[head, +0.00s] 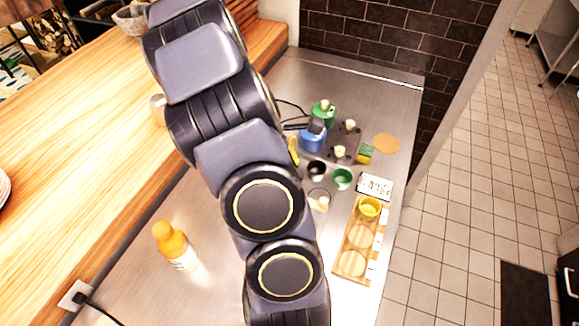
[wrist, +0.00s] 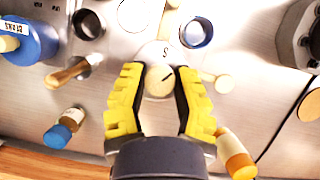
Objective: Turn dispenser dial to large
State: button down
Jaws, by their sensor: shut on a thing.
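The dial (wrist: 158,80) is a round cream knob with a short black mark that points up and right in the wrist view. A letter S shows on the pale surface just above it. My gripper (wrist: 159,84) has its two yellow-padded fingers on either side of the dial and is shut on it. In the head view my arm covers most of the gripper, and only a bit of yellow finger (head: 293,150) shows. I cannot make out the dial there, and no large marking is readable.
A wooden tray (head: 350,270) holds a yellow cup (head: 370,208). An orange bottle (head: 172,245) stands left, with bare steel around it.

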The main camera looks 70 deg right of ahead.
jog(key=m+y, duration=0.2)
jog(key=m, duration=0.3)
jog(key=shift+f+m, duration=0.1)
jog(key=shift+m, duration=0.2)
jog(key=shift+m+t+y, duration=0.6)
jog(key=shift+m+y, duration=0.3)
jog(key=shift+m, duration=1.3)
jog(key=c, duration=0.7)
grip_release()
